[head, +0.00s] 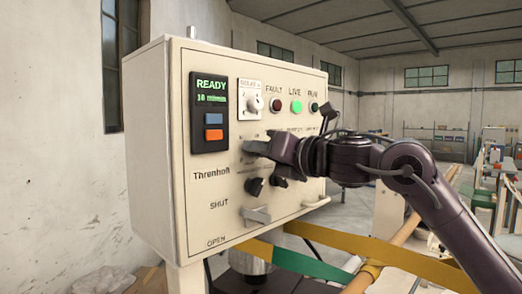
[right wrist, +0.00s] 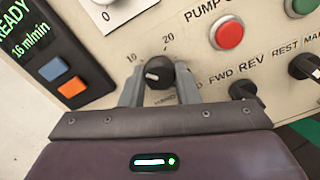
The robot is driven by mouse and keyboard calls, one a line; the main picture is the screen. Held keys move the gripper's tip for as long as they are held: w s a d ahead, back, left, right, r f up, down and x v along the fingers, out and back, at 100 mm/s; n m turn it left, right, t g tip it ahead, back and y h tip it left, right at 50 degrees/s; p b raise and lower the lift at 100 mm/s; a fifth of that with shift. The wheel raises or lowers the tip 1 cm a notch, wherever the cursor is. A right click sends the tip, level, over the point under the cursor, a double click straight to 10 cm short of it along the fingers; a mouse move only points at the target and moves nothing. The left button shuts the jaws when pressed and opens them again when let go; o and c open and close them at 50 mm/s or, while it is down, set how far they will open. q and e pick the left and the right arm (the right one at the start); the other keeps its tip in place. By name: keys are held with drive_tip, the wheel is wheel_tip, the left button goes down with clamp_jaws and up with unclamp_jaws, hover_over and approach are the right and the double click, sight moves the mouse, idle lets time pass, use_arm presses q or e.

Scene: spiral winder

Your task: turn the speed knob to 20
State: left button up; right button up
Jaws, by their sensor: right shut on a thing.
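The speed knob (right wrist: 160,72) is black with a pale pointer mark, and shows between my fingers in the right wrist view. Printed marks 10 and 20 stand above it, 10 at the upper left and 20 at the upper right. The pale mark sits on the knob's left side. My right gripper (right wrist: 160,84) is shut on the knob, one grey finger on each side. In the head view my right gripper (head: 262,147) reaches the panel from the right and hides the knob. The display (head: 211,92) reads READY, and about 16 m/min in the wrist view. My left gripper is not in view.
The cream control box (head: 150,150) also carries orange and blue buttons (head: 213,134), lamps (head: 297,106), black selector knobs (head: 255,186) and a shut/open lever (head: 256,215). A red button (right wrist: 229,36) and further selectors (right wrist: 243,90) lie right of the knob.

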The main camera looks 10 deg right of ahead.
drive_tip(key=shift+r+m+p, duration=0.1)
drive_tip(key=shift+m+p, duration=1.95)
drive_tip(key=shift+m, duration=6.35)
drive_tip(key=o, duration=1)
drive_tip(key=shift+c, duration=0.2)
